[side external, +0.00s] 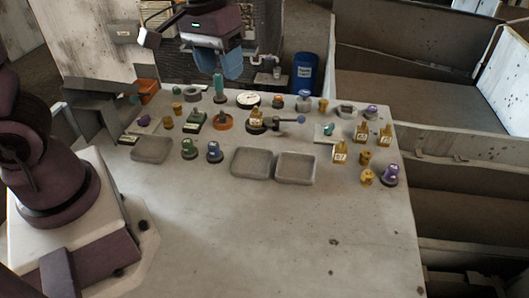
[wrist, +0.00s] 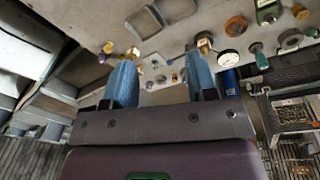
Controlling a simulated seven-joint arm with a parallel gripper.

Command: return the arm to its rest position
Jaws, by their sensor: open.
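My gripper (side external: 219,64) is in the upper middle of the side external view, raised above the back part of the table. Its two blue fingers also show in the wrist view (wrist: 160,85), spread apart with nothing between them. The gripper is open and empty. The table (side external: 270,230) lies below it, with many small parts on its back half. A green-topped upright part (side external: 218,88) stands below the gripper in the side view, apart from the fingers.
Grey trays (side external: 252,162) and (side external: 152,149) lie on the table among yellow tags (side external: 340,153), knobs and a white dial (side external: 248,99). A blue barrel (side external: 305,73) stands behind the table. An orange box (side external: 147,90) is at the back left. The table's front half is bare.

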